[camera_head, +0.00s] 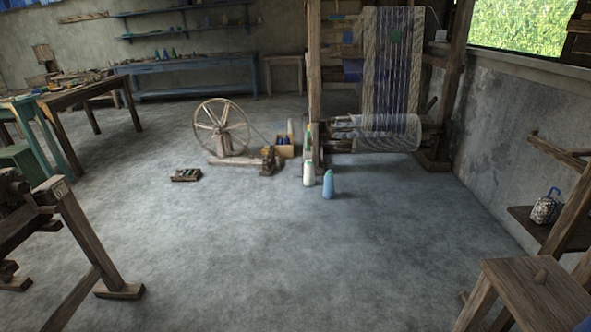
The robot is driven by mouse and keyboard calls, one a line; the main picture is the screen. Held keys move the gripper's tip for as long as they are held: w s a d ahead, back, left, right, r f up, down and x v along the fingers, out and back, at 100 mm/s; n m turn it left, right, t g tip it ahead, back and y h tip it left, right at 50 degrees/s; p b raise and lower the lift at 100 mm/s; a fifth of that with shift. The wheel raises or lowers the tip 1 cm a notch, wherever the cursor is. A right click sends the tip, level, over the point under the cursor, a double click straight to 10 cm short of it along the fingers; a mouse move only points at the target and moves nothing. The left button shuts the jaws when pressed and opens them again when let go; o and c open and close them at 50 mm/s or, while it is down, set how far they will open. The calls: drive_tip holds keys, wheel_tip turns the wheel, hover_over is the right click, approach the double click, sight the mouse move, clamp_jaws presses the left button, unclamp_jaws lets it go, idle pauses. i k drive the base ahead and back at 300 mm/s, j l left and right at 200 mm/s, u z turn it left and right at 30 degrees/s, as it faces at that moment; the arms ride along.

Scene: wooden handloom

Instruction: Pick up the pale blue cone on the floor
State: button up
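The pale blue cone (328,186) stands upright on the grey floor, a little right of the picture's middle, in front of the loom. It has a small green tip. A white cone (309,174), also with a green top, stands close to its left and slightly behind it. My gripper is not in view, so its state does not show.
A wooden loom (315,70) rises behind the cones, and a spinning wheel (221,128) stands to their left. A small dark tray (186,175) lies on the floor. A wooden stool (535,290) is at front right, a wooden frame (82,235) at left. The middle floor is clear.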

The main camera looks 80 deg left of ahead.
sight(329, 187)
drive_tip(key=u, duration=2.25)
